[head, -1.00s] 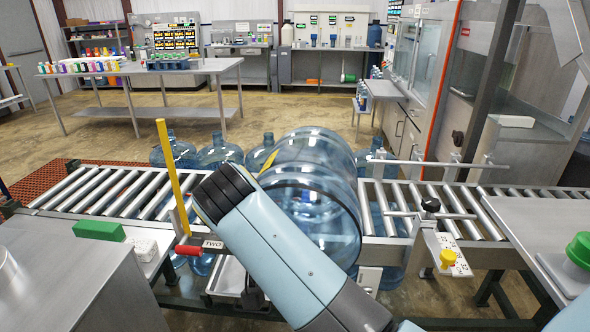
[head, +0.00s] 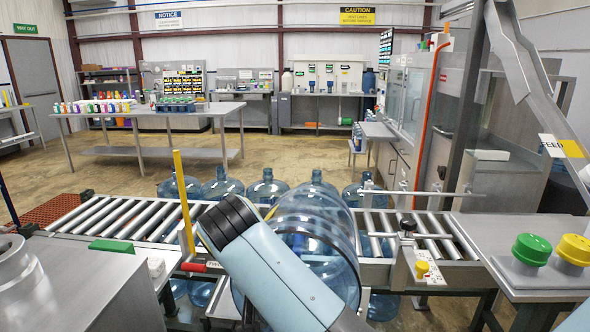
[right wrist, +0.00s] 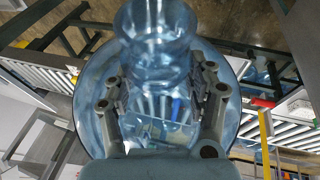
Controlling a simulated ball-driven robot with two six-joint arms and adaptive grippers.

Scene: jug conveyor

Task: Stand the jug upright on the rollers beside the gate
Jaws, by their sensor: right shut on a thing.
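A large clear blue jug (head: 325,228) is tilted in the middle of the head view, in front of the gap between two roller sections. Its wide round end faces me. In the right wrist view the jug (right wrist: 152,25) fills the middle, and the fingers of my right gripper (right wrist: 157,95) are on either side of it, shut on it. In the head view my right arm covers the jug's left side and hides the fingers. The rollers (head: 105,216) run left of the jug. A yellow upright bar (head: 183,200) with a red handle stands beside them. My left gripper is out of view.
More rollers (head: 432,236) continue right of the jug, with a side rail and a yellow knob. Several blue jugs (head: 222,184) stand behind the conveyor. Steel counters are at front left and right; the right one carries green (head: 532,249) and yellow buttons.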

